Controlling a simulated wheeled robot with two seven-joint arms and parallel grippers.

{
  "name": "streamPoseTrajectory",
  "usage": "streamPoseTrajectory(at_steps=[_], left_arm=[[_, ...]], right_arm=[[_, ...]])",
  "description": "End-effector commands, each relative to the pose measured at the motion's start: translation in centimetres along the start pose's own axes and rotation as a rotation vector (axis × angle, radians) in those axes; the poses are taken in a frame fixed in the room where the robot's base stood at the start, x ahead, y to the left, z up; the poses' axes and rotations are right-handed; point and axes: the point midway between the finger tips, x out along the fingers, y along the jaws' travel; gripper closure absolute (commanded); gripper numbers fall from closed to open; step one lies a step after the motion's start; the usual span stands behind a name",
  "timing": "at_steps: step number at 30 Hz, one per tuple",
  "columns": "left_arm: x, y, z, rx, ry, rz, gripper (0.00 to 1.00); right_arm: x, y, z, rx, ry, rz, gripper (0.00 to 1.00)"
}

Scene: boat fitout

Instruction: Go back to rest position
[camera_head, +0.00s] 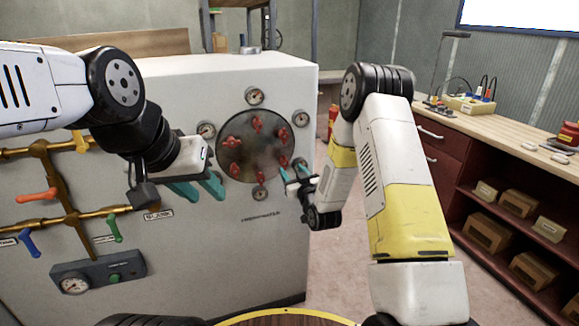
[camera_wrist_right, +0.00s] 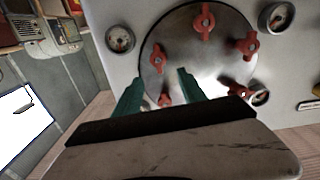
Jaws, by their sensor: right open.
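My left gripper (camera_head: 198,188) is in front of the white cabinet, left of the round hatch, with its teal fingers apart and nothing visible between them. My right gripper (camera_head: 293,172) is at the right edge of the round hatch (camera_head: 252,146), near a red wing knob. In the right wrist view its teal fingers (camera_wrist_right: 158,92) are spread, with the hatch plate and red knobs (camera_wrist_right: 165,99) behind them. It holds nothing that I can see. Whether a finger touches a knob, I cannot tell. The hatch also shows in the right wrist view (camera_wrist_right: 180,45).
The white cabinet (camera_head: 190,250) carries gauges (camera_head: 254,96) around the hatch and brass pipes (camera_head: 70,190) with coloured valve handles at left. A workbench (camera_head: 480,120) with shelves of wooden boxes stands at right. Open floor (camera_head: 325,265) lies between cabinet and bench.

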Motion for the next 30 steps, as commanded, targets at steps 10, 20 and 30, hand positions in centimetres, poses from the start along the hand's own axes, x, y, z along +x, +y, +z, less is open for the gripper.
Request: streamPoseTrajectory(at_steps=[10,20,30], left_arm=[[0.0,0.0,0.0,0.0,0.0,0.0,0.64],[0.0,0.0,0.0,0.0,0.0,0.0,0.64],[0.0,0.0,0.0,0.0,0.0,0.0,0.64]], right_arm=[[0.1,0.5,-1.2,-0.001,-0.017,0.004,0.52],[-3.5,4.3,-10.1,0.031,-0.272,0.042,0.52],[-16.3,5.6,-17.2,0.137,-0.583,0.083,0.52]])
